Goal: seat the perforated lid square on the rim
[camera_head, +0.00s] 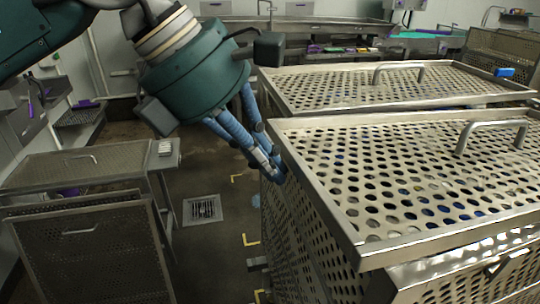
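The perforated lid (400,178) is a steel sheet with round holes and a bent-rod handle (491,131) toward its right. It lies over the top of the near perforated basket (312,232). Blue items show through its holes. Below the lid's near edge, part of the basket's rim (440,276) shows; the lid looks slightly off line with it, but I cannot tell the exact gap. My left gripper (273,168) points down at the lid's left edge, its blue fingers close together beside the basket. I cannot tell whether they touch or pinch the edge. My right gripper is out of view.
A second lidded basket (375,87) stands close behind. A low steel table (85,166) and a leaning perforated panel (92,254) are at left. The floor between, with a drain (202,209) and yellow marks, is open. Sinks and benches (300,33) line the back.

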